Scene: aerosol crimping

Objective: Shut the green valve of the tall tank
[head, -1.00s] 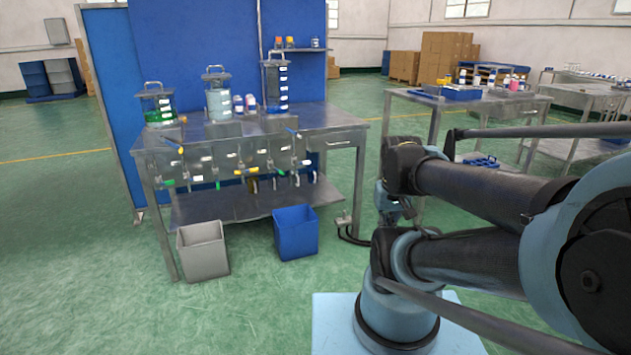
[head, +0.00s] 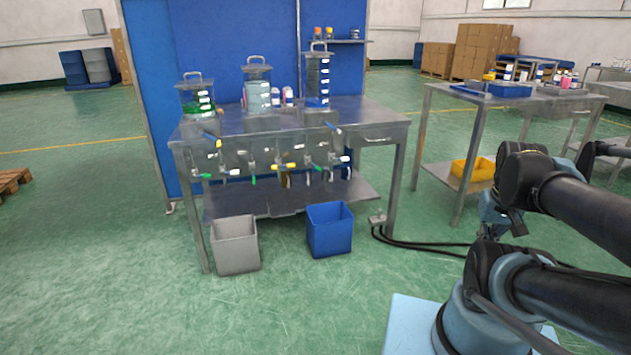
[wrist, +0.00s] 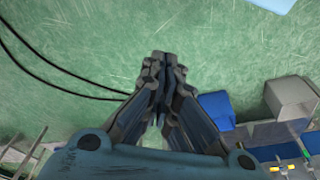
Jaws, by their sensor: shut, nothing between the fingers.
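Three glass tanks stand on the steel bench in the head view. The tall narrow tank (head: 318,82) with dark blue contents and white labels is the rightmost. Another green handle (head: 203,176) is at the far left. My gripper (wrist: 162,58) is shut and empty in the wrist view, pointing over bare floor, well apart from the bench and valves.
Yellow (head: 283,167), white and blue handles (head: 333,127) crowd the same pipework. A grey bin (head: 234,245) and a blue bin (head: 330,229) stand on the floor before the bench (head: 375,116). Black cables (head: 400,243) lie on the floor right of it. A side table with a yellow tray (head: 473,169) stands further right.

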